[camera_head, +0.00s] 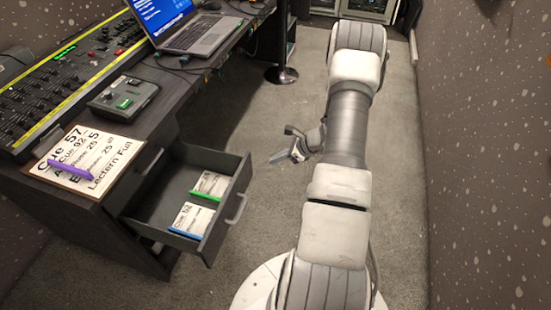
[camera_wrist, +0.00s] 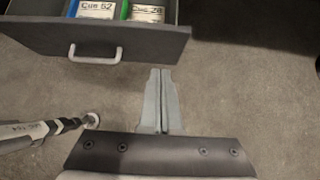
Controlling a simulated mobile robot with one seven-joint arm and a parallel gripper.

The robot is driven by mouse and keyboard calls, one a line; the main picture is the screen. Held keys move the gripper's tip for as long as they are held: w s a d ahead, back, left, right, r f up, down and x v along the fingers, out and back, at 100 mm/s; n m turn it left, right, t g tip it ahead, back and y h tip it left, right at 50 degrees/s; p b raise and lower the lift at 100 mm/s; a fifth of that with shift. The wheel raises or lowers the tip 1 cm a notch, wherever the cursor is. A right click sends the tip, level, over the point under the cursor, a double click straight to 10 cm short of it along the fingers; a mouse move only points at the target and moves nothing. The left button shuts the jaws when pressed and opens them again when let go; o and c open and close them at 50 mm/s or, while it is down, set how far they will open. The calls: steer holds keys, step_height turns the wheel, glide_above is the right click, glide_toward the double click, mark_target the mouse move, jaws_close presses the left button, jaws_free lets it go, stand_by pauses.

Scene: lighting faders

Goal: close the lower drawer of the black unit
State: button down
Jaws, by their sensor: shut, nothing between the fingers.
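The black unit (camera_head: 85,222) stands at the left under the desk. Its lower drawer (camera_head: 228,212) is pulled well out, with cards lying inside. The drawer's grey handle (camera_head: 236,209) is on its front; another handle (camera_head: 152,161) on the unit sits above and behind. My gripper (camera_head: 286,157) is to the right of the drawer front, apart from it and empty. In the wrist view my gripper (camera_wrist: 163,72) has its fingers together, and the drawer front (camera_wrist: 150,42) with its handle (camera_wrist: 95,51) lies ahead and mostly to the left.
A white card (camera_head: 191,220) with a blue edge and one with a green edge (camera_head: 209,186) lie in the drawer. The desk carries a fader console (camera_head: 65,80), a small control box (camera_head: 123,96), a laptop (camera_head: 195,32) and a large cue card (camera_head: 100,158). Carpet around the drawer front is clear.

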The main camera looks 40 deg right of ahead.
mark_target(246, 165)
steer(key=w+a+f, duration=0.1)
steer(key=w, duration=0.1)
steer(key=w+a+f+b, duration=0.1)
steer(key=w+a+f, duration=0.2)
steer(key=w, duration=0.1)
steer(key=shift+a+f+b, duration=0.3)
steer(key=shift+a+b, duration=0.1)
steer(key=shift+w+a, duration=0.25)
steer(key=shift+w, duration=0.15)
